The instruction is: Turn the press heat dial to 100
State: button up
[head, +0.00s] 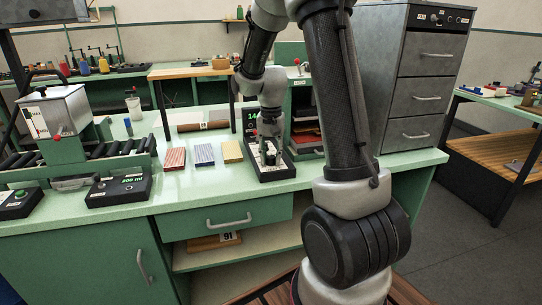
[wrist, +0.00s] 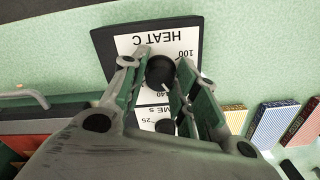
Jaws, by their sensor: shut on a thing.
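The press control panel (head: 262,174) stands on the green bench, with my gripper (head: 270,152) down over it. In the wrist view the black heat dial (wrist: 160,72) sits on the white plate (wrist: 128,43), under upside-down "HEAT C" lettering. My gripper (wrist: 158,66) has one finger on each side of the dial and is shut on it. The dial's white pointer line is on its lower side, near the "140" mark. The "100" mark is at its upper right. A second black dial (wrist: 165,127), by the partly hidden time label, lies between the fingers, nearer the palm.
Red (head: 174,159), blue (head: 204,154) and yellow (head: 231,152) patterned blocks lie left of the panel. A black box with a green readout (head: 118,189) stands further left, beside a roller conveyor (head: 110,150). A grey drawer cabinet (head: 425,85) stands behind right.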

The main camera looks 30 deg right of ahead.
jog(key=n, duration=0.4)
jog(key=shift+n, duration=0.3)
jog(key=n, duration=0.4)
jog(key=shift+n, duration=0.3)
jog(key=n, duration=0.4)
jog(key=shift+n, duration=2.4)
jog(key=o, duration=1)
jog(key=shift+o, duration=0.2)
jog(key=shift+r, duration=0.1)
